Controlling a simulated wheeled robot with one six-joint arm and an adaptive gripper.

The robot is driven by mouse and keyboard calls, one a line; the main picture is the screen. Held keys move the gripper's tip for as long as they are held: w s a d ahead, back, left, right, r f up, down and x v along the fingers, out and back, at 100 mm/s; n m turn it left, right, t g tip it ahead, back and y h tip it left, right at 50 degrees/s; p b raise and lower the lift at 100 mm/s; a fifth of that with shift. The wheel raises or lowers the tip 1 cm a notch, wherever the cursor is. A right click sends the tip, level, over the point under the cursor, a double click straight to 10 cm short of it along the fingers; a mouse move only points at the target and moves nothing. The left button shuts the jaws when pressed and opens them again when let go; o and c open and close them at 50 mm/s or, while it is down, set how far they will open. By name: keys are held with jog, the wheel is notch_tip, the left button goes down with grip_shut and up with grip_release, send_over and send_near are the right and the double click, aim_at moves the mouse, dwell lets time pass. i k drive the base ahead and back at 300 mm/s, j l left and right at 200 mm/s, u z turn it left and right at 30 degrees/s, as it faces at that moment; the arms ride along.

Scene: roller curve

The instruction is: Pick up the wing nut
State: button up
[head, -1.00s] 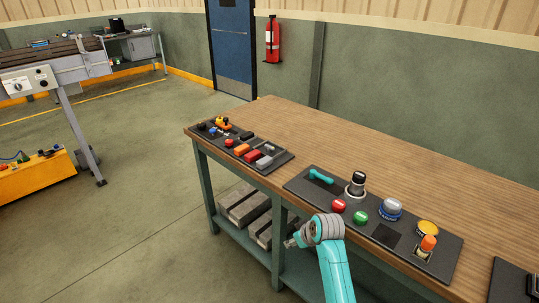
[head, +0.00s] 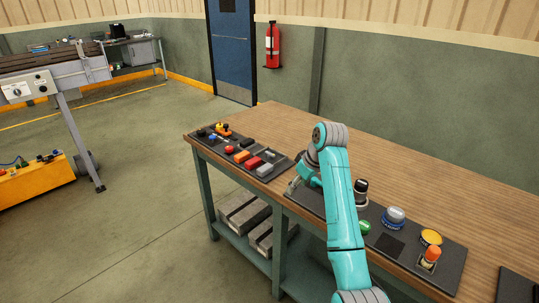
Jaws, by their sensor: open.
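I cannot clearly pick out the wing nut; the parts on the bench are too small to tell. Small yellow and orange parts (head: 223,131) lie at the far end of the left dark tray (head: 285,164). My gripper (head: 290,188) is small in the head view, over the front edge of the bench at the left end of the right dark panel (head: 385,246). It is open, with nothing visible between its fingers. My teal arm hides part of the right panel, including where a teal handle and a red button showed before.
The wooden bench top (head: 400,160) is clear behind the trays. The left tray also holds red, orange and grey blocks (head: 254,163). On the right panel stand a black-topped knob (head: 361,187), a blue-and-silver knob (head: 395,216) and an orange switch (head: 432,254).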

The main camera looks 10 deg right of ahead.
aim_at(271, 156)
jog(key=i, duration=0.9)
